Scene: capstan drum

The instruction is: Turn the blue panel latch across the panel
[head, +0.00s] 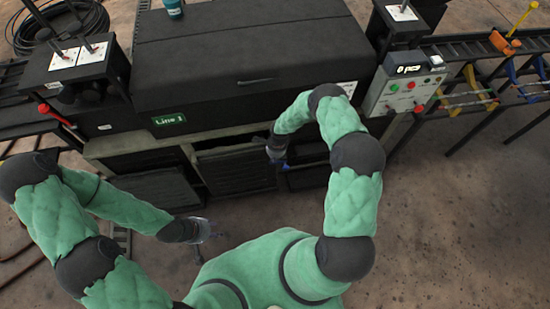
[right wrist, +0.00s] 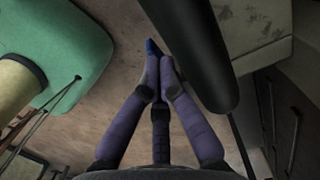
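In the head view my right gripper (head: 281,162) is at the front of the dark machine, by the panel openings. The latch's pivot and the panel face around it are hidden or too small to make out. My left gripper (head: 208,238) hangs open and empty over the floor, in front of the machine's lower left panel.
The machine housing (head: 240,50) with its Line 1 sign (head: 170,119) fills the back. A control box (head: 403,90) with buttons stands at the right. A red-handled lever (head: 45,108) sticks out at the left. A dark cylinder (right wrist: 195,50) runs close beside my right fingers. Bare floor lies at the lower right.

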